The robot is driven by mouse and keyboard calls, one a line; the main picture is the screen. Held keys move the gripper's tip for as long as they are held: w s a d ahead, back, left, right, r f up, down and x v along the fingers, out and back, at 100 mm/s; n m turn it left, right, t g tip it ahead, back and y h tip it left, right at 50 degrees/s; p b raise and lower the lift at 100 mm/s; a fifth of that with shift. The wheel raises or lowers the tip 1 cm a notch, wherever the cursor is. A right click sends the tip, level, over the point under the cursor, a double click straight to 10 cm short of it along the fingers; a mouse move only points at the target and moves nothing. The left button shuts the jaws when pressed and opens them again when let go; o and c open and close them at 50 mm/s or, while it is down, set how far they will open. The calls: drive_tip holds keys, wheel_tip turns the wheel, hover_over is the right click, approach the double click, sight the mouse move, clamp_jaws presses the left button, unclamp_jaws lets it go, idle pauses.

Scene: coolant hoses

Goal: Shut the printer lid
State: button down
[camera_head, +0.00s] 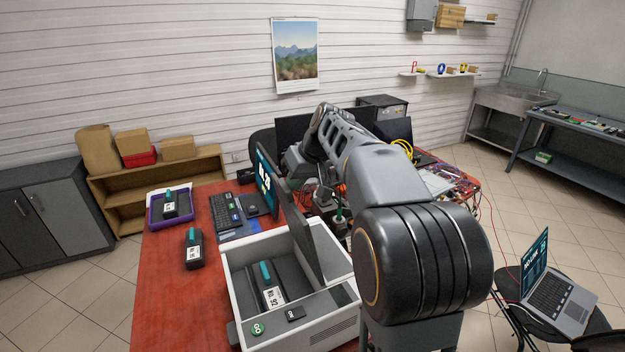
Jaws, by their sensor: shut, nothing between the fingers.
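The printer (335,325) is a white open-topped box at the front of the red table. Its lid (302,238) is a dark flat panel standing up, open, along the printer's right side. Inside lies a dark cartridge (268,285) with a teal grip and a white number label. A green round "GO" button (257,328) is on the front rim. My arm reaches over the table, and my gripper (324,200) is small and partly hidden behind the lid, on its far right side. It is shut and empty. Whether it touches the lid I cannot tell.
A monitor (266,180) stands close behind the lid. Cables and electronics clutter the table's right. A laptop (552,290) sits on a chair at right.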

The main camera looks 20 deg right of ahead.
drive_tip(key=a+f+n+h+b, duration=0.1)
drive_tip(key=a+f+h+b, duration=0.35)
drive_tip(key=a+f, duration=0.5)
drive_tip(key=a+f+n+h+b, duration=0.1)
drive_tip(key=a+f+h+b, duration=0.35)
drive_tip(key=a, duration=0.75)
drive_tip(key=a+f+h+b, duration=0.1)
drive_tip(key=f+h, duration=0.2)
drive_tip(key=f, duration=0.3)
drive_tip(key=a+f+n+h+b, duration=0.1)
drive_tip(key=a+f+h+b, duration=0.1)
drive_tip(key=f, duration=0.4)
drive_tip(key=shift+t+h, duration=0.3)
drive_tip(key=shift+h, duration=0.3)
drive_tip(key=shift+a+f, duration=0.1)
drive_tip(key=shift+f, duration=0.05)
